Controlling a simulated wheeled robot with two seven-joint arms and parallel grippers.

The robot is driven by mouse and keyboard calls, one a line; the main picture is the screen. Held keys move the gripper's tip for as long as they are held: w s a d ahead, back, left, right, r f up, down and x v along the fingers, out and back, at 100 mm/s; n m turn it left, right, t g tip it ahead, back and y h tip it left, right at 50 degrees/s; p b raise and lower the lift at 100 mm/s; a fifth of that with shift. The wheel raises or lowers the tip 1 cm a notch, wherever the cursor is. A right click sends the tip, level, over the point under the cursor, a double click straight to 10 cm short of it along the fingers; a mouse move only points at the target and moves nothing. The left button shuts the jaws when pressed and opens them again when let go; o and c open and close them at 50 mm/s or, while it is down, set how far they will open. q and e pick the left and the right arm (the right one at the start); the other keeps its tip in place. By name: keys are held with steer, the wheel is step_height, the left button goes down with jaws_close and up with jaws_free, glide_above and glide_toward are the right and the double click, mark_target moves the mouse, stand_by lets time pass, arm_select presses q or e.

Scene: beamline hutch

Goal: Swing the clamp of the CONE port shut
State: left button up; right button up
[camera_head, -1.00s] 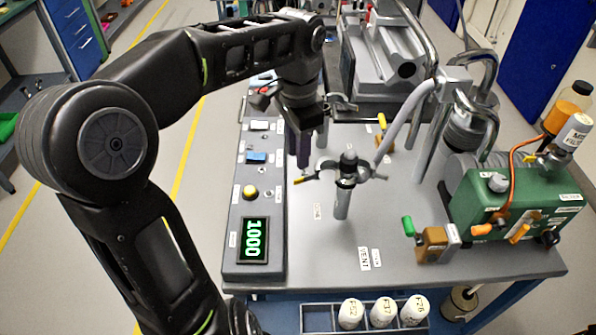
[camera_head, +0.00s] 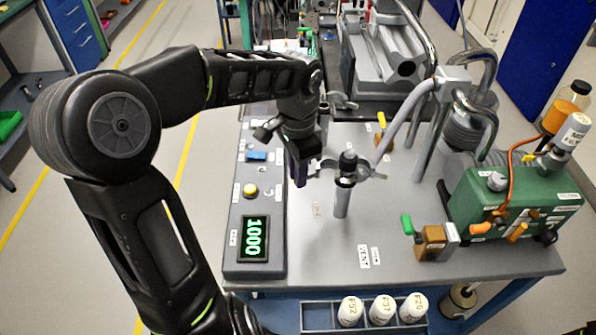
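A grey upright port post (camera_head: 342,200) with a dark knob-like top (camera_head: 348,160) stands on the bench. Its small label on the bench is too blurred to read, so I cannot confirm it is the CONE port. A grey clamp (camera_head: 372,173) sits around the top of the post, with curved arms spreading left and right. My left gripper (camera_head: 301,178) points down just left of the clamp, close to its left arm. The gripper hides part of this area, and I cannot tell whether it touches the clamp or how far apart its fingers are. My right gripper is out of view.
A control panel (camera_head: 229,255) with a green display reading 1000 and a yellow button lies left of the post. A green pump unit (camera_head: 520,205) and a brown valve (camera_head: 432,240) stand to the right. Bent metal pipes rise behind. The bench front is mostly clear.

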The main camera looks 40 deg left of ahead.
arm_select(q)
jaws_close()
stand_by(1.0)
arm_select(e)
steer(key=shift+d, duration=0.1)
